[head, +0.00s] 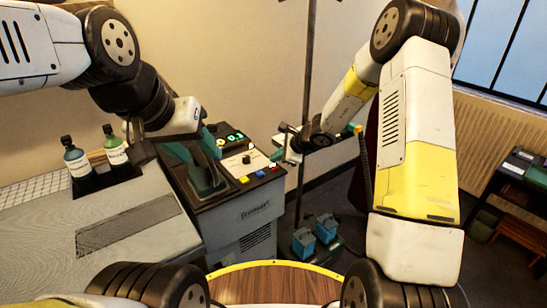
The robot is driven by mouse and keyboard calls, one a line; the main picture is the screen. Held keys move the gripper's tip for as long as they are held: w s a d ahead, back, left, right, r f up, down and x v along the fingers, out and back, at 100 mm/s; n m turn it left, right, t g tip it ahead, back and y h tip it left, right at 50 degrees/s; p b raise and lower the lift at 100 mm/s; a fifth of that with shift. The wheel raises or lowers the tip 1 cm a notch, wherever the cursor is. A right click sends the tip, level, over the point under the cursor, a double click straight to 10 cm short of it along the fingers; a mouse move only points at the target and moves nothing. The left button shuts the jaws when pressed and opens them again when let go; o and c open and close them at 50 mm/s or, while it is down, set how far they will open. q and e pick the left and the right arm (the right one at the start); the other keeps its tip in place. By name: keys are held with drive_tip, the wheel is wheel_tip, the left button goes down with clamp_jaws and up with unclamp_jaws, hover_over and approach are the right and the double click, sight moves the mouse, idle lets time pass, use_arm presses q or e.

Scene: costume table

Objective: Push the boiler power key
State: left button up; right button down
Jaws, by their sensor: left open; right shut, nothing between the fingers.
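The boiler (245,212) is a grey cabinet with a dark sloped top, left of centre. Its panel (238,161) has a pale plate with a dark knob and a lit green display (235,137). Along the front edge sit small keys: yellow (243,180), blue (259,173) and a reddish one (271,166). I cannot read which is the power key.
A teal iron (206,172) rests on the boiler's left part. Two labelled bottles (76,158) (115,147) stand in a dark tray on the grey padded board at left. A thin pole (305,90) rises behind my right gripper. Blue containers (326,228) stand low at right.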

sight(276, 167)
wheel_tip(276, 167, up, 6)
idle(0.9)
